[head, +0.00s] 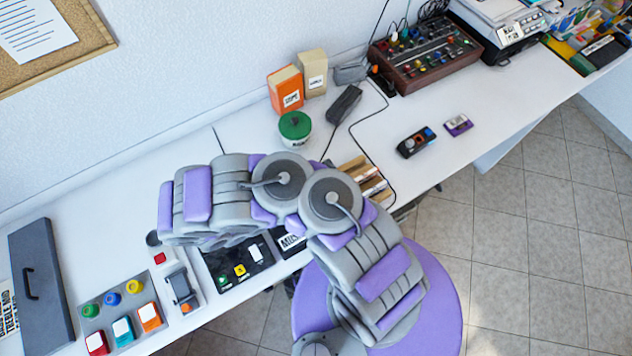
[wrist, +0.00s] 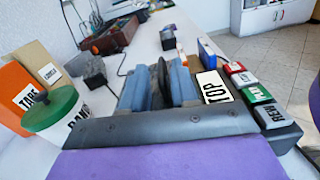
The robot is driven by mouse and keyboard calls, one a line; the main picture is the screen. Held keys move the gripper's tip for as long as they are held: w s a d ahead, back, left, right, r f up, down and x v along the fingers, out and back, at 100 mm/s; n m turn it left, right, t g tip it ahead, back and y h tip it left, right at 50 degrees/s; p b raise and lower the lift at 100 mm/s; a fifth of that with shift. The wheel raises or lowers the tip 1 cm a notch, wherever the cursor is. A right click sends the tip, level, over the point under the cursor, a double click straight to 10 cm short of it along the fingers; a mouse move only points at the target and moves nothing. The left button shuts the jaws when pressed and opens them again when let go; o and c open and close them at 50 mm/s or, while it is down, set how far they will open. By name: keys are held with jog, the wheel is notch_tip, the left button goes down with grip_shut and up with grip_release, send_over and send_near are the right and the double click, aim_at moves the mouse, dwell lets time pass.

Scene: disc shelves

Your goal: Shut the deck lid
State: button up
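My gripper (wrist: 162,88) points forward over the bench, its two blue-grey fingers a little apart. A narrow dark upright piece shows between them; I cannot tell whether they press on it. In the head view my arm hides the gripper and most of the deck area.
A green-lidded pot (head: 295,128) and orange and tan boxes (head: 286,90) stand behind my arm. A mixer (head: 425,52) is at the back. A dark panel with a handle (head: 40,285) and a button board (head: 122,315) lie left.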

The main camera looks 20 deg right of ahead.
jog(key=shift+o, duration=0.3)
jog(key=shift+s+r, duration=0.1)
jog(key=shift+a, duration=0.3)
jog(key=s+a+p, duration=0.2)
jog(key=s+a, duration=0.1)
jog(key=a, duration=1.3)
jog(key=shift+s+a, duration=0.15)
jog(key=shift+a, duration=0.15)
